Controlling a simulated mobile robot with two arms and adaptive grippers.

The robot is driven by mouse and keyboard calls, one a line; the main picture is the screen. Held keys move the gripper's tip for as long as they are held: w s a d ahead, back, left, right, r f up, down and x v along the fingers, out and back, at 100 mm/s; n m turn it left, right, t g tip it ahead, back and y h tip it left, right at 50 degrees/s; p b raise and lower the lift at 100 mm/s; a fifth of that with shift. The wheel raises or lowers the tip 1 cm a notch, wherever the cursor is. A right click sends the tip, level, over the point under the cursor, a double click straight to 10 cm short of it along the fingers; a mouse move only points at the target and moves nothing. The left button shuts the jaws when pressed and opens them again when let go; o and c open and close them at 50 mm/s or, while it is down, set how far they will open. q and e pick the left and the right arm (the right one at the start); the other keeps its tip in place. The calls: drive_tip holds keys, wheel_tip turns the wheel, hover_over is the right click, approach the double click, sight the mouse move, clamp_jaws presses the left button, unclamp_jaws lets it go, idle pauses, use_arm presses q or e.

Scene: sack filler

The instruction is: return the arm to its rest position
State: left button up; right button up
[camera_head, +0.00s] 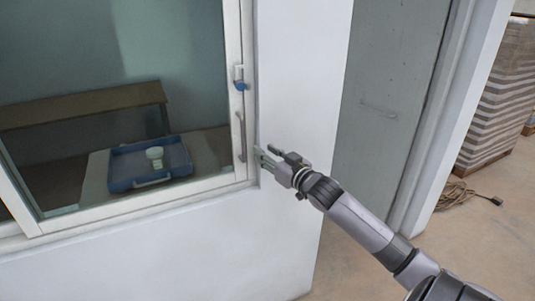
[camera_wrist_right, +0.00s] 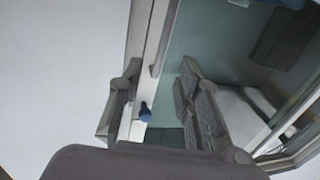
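My right gripper (camera_head: 268,157) is open and empty. It is in front of the white wall, just right of the window frame and its vertical handle (camera_head: 240,136). Its two fingers stand apart in the right wrist view (camera_wrist_right: 155,105), with the frame and glass seen between and beyond them. I cannot tell whether a finger touches the frame. My right arm (camera_head: 362,226) reaches in from the lower right of the head view. My left gripper and left arm are not in view.
A window (camera_head: 120,215) with a blue latch (camera_head: 241,85) is at left. Behind its glass, a blue tray (camera_head: 122,172) holds a white cup-like item (camera_head: 154,155). A grey door (camera_head: 385,100), stacked goods (camera_head: 500,90) and a cable (camera_head: 460,195) are at right. Floor is open below them.

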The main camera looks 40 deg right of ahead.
idle(0.5)
drive_tip(key=s+d+f+m+g+h+b, duration=0.1)
drive_tip(key=s+f+g, duration=0.1)
drive_tip(key=f, duration=1.1)
drive_tip(key=s+d+f+g, duration=0.2)
drive_tip(key=f+g, duration=0.1)
drive_tip(key=f, duration=1)
drive_tip(key=s+a+f+g, duration=0.15)
drive_tip(key=s+f, duration=0.25)
drive_tip(key=f, duration=0.4)
drive_tip(key=s+a+f+g+b, duration=0.1)
drive_tip(key=s+a+f, duration=0.15)
drive_tip(key=f, duration=0.45)
drive_tip(key=s+a+f+g, duration=0.1)
drive_tip(key=s+f+g, duration=0.1)
drive_tip(key=s+f, duration=0.45)
drive_tip(key=s+a+f+n+g+y, duration=0.1)
drive_tip(key=s+a+f+g, duration=0.1)
drive_tip(key=s+a+f, duration=0.5)
drive_tip(key=s+a+f+n+g+b, duration=0.1)
drive_tip(key=s+a+f+n+g, duration=0.1)
drive_tip(key=s+a+f, duration=0.6)
drive_tip(key=s+a+f+n+g+y+b, duration=0.1)
drive_tip(key=s+a+f+g, duration=0.2)
drive_tip(key=s, duration=1.5)
drive_tip(key=a+f, duration=0.4)
drive_tip(key=f, duration=0.3)
drive_tip(key=shift+s+a+n+y, duration=0.25)
drive_tip(key=shift+s+n+y, duration=0.05)
drive_tip(key=shift+g, duration=0.25)
